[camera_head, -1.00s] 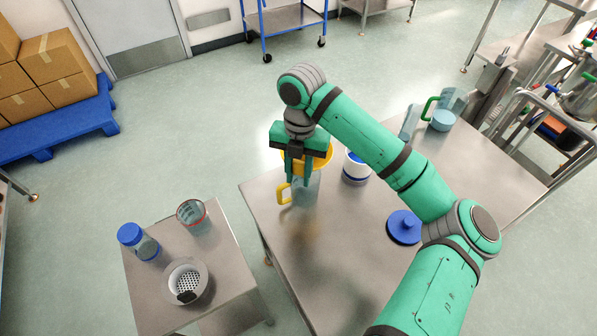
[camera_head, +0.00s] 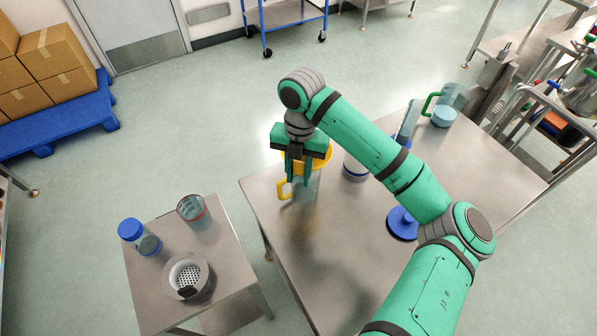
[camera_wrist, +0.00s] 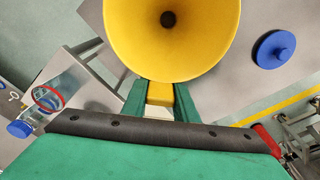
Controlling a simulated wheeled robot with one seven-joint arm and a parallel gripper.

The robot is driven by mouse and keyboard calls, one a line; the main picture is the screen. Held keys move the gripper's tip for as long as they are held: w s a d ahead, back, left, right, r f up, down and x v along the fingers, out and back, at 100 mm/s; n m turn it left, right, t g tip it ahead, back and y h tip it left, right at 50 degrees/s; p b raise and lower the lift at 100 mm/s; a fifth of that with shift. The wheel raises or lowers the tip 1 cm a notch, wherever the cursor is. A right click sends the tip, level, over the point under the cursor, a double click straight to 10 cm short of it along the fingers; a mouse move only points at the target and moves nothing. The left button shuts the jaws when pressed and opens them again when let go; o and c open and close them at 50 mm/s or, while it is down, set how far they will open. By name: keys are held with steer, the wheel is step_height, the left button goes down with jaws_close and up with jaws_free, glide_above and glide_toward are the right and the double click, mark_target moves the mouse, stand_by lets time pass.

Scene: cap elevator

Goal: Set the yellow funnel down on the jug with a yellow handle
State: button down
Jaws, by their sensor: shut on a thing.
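The yellow funnel (camera_head: 322,163) is in my gripper (camera_head: 297,180), at the left part of the large steel table. In the wrist view the funnel (camera_wrist: 170,45) shows its wide mouth and dark centre hole, and my gripper (camera_wrist: 160,95) is shut on its yellow tab. The clear jug with a yellow handle (camera_head: 284,190) stands directly below, upright on the table, partly hidden by my fingers. The funnel appears over the jug's mouth. I cannot tell whether it touches the rim.
A white container with a blue band (camera_head: 355,167) stands right of the jug, partly behind my arm. A blue knobbed lid (camera_head: 403,224) lies on the table. A green-handled jug (camera_head: 445,108) is at the back. A small table (camera_head: 221,260) holds a blue-capped bottle, red-rimmed cup and strainer.

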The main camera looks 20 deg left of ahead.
steer(key=shift+f, duration=2.5)
steer(key=c, duration=1.3)
jaws_free()
steer(key=shift+c, duration=0.2)
steer(key=shift+r, duration=0.1)
steer(key=r, duration=0.7)
steer(key=w+r, duration=0.1)
steer(key=r, duration=0.2)
steer(key=shift+r, duration=0.25)
steer(key=shift+w, duration=0.1)
